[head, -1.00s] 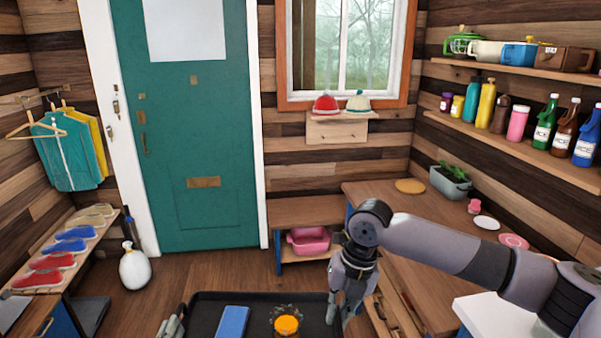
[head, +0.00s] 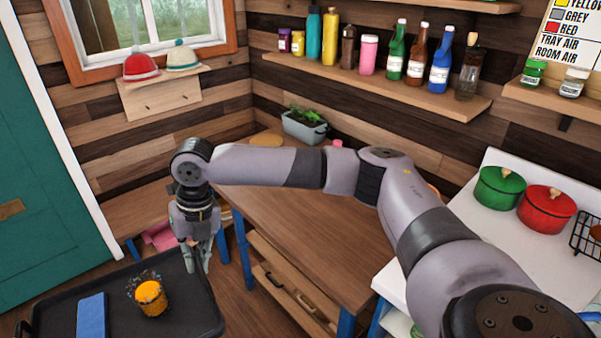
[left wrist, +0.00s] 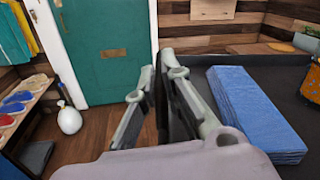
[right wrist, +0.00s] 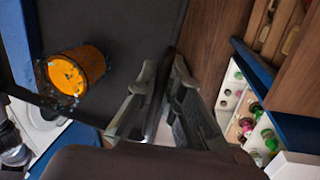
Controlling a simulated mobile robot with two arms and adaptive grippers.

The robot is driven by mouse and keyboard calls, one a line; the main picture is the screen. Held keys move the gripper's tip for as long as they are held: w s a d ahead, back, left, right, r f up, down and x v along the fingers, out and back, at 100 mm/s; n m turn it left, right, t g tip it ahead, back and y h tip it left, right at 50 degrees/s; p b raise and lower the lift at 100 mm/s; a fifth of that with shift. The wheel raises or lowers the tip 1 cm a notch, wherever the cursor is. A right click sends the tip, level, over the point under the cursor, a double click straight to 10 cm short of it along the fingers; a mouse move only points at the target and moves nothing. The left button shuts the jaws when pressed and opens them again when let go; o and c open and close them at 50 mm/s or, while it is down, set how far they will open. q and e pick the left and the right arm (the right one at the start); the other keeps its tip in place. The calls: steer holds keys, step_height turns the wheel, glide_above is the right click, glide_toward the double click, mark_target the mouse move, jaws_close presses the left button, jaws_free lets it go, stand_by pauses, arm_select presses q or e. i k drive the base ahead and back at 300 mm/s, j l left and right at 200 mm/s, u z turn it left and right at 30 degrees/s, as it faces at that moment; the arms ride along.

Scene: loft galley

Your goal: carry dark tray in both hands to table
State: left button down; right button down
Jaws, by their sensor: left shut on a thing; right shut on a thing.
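The dark tray (head: 190,309) is held up at the lower left of the head view, its near part cut off by the frame edge. A blue block (head: 92,316) and an orange jar-like thing (head: 151,298) are on it. My right gripper (head: 198,262) is shut on the tray's right rim; the right wrist view shows its fingers on both sides of the rim (right wrist: 165,85). My left gripper (left wrist: 165,95) shows only in the left wrist view, shut on the tray's other rim, beside the blue block (left wrist: 250,110). The table (head: 310,218) is a wooden top to the right of the tray.
A planter (head: 304,128) stands at the table's back. The front of the tabletop looks bare, partly hidden by my right arm. A white stove with a green pot (head: 501,188) and a red pot (head: 547,209) is at right. The teal door (head: 40,200) is at left.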

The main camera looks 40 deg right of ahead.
mark_target(307, 205)
steer(key=i+z, duration=0.15)
steer(key=i, duration=0.85)
steer(key=i+z, duration=0.5)
steer(key=i+j+z, duration=0.15)
steer(key=i+z, duration=0.15)
steer(key=z, duration=0.2)
steer(key=i+z, duration=0.1)
steer(key=z, duration=0.35)
steer(key=i+z, duration=0.15)
steer(key=z, duration=0.3)
steer(key=i+z, duration=0.15)
steer(key=z, duration=0.35)
